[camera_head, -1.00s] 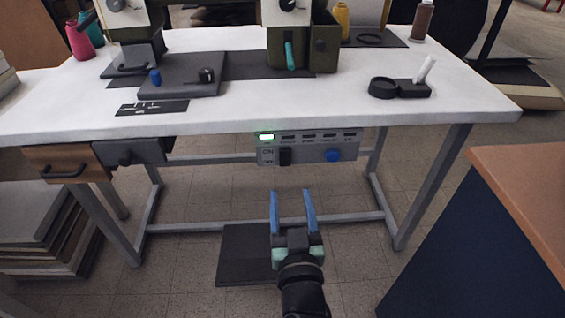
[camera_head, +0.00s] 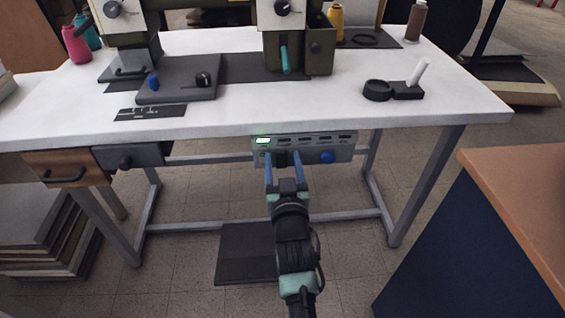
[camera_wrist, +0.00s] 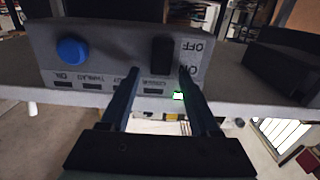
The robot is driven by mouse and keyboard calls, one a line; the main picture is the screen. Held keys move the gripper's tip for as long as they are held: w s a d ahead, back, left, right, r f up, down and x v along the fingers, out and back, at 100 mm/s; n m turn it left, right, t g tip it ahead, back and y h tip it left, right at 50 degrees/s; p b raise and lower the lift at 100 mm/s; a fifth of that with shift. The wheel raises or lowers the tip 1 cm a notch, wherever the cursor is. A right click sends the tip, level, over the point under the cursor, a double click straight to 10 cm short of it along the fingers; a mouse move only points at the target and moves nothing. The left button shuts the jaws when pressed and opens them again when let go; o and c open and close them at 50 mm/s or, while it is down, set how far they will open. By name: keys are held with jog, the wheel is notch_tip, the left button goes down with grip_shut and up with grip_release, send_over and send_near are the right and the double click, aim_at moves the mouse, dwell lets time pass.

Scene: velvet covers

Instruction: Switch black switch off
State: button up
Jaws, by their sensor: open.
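The black switch (camera_wrist: 161,56) is on the front of a grey control box (camera_head: 343,151) under the front edge of the white table. Beside it is an ON/OFF label, upside down in the wrist view. A green light (camera_head: 263,141) on the box is lit; it also shows in the wrist view (camera_wrist: 178,95). My gripper (camera_head: 283,154) is open, its two blue fingers pointing at the box. In both views the switch (camera_head: 281,159) appears between the fingertips, closer to the right one in the wrist view. I cannot tell if either finger touches it.
A blue knob (camera_head: 327,157) is on the same box, right of the switch. The white table (camera_head: 330,108) overhangs the box and carries a sewing machine (camera_head: 318,58). A wooden drawer (camera_head: 65,168) hangs at left. An orange-topped cabinet (camera_head: 520,185) stands at right.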

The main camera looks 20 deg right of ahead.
jog(key=shift+w, duration=0.2)
grip_shut()
jog(key=f+b, duration=0.1)
jog(key=b, duration=0.2)
jog(key=shift+s+t, duration=0.1)
jog(key=shift+t, duration=0.3)
jog(key=t+b, duration=0.1)
jog(key=b, duration=0.2)
jog(key=shift+f+h, duration=0.15)
jog(key=shift+h, duration=0.15)
jog(key=shift+s+b, duration=0.1)
jog(key=shift+b, duration=0.35)
jog(key=shift+r+t, duration=0.2)
jog(key=shift+t, duration=0.1)
jog(key=shift+r, duration=0.1)
